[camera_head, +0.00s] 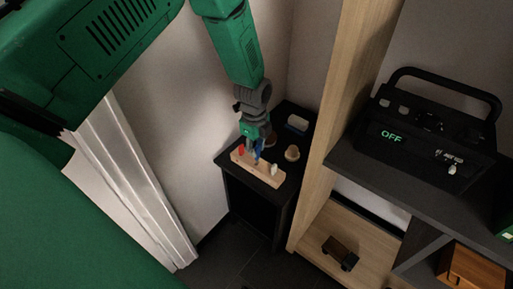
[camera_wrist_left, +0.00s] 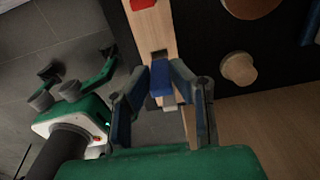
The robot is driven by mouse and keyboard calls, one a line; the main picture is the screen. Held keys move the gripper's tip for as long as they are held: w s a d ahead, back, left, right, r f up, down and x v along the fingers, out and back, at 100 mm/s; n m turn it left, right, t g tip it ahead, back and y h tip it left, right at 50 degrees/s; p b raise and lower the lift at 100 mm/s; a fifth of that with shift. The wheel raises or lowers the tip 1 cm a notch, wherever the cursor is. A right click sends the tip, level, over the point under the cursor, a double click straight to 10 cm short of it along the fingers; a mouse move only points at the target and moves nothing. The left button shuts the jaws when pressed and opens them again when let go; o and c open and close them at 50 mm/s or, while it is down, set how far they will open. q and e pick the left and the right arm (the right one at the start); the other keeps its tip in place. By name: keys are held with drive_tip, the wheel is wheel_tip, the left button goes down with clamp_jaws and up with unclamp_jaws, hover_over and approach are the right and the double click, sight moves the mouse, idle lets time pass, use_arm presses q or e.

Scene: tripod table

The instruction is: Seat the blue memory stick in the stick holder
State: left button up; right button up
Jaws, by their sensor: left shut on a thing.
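The stick holder is a pale wooden bar (camera_head: 247,165) on the small black table, and it also shows in the left wrist view (camera_wrist_left: 152,28). My left gripper (camera_head: 257,153) is above its middle, shut on the blue memory stick (camera_wrist_left: 160,76). The blue stick also shows in the head view (camera_head: 256,160). A dark slot (camera_wrist_left: 158,55) shows beside the stick; I cannot tell whether its lower end is in the holder. A red stick (camera_head: 240,151) and a white stick (camera_head: 273,169) stand at the holder's two ends. My right gripper (camera_wrist_left: 76,68) is open and empty in the left wrist view.
A round wooden knob-like piece (camera_head: 292,153) and a dark red round thing (camera_head: 271,139) are behind the holder on the black table (camera_head: 231,160). A wooden shelf post (camera_head: 335,120) rises close on the right, with a black radio-like device (camera_head: 425,130) beyond.

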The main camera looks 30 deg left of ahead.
use_arm(q)
drive_tip(key=shift+p, duration=0.7)
idle(1.1)
drive_tip(key=shift+f+b, duration=1.05)
drive_tip(key=shift+f, duration=0.85)
drive_tip(key=o, duration=1)
drive_tip(key=shift+c, duration=0.2)
drive_tip(key=shift+r, duration=0.1)
drive_tip(key=shift+r, duration=0.2)
wheel_tip(320, 180, up, 11)
drive_tip(key=shift+a+r, duration=0.15)
drive_tip(key=shift+r, duration=0.05)
drive_tip(key=shift+s, duration=0.1)
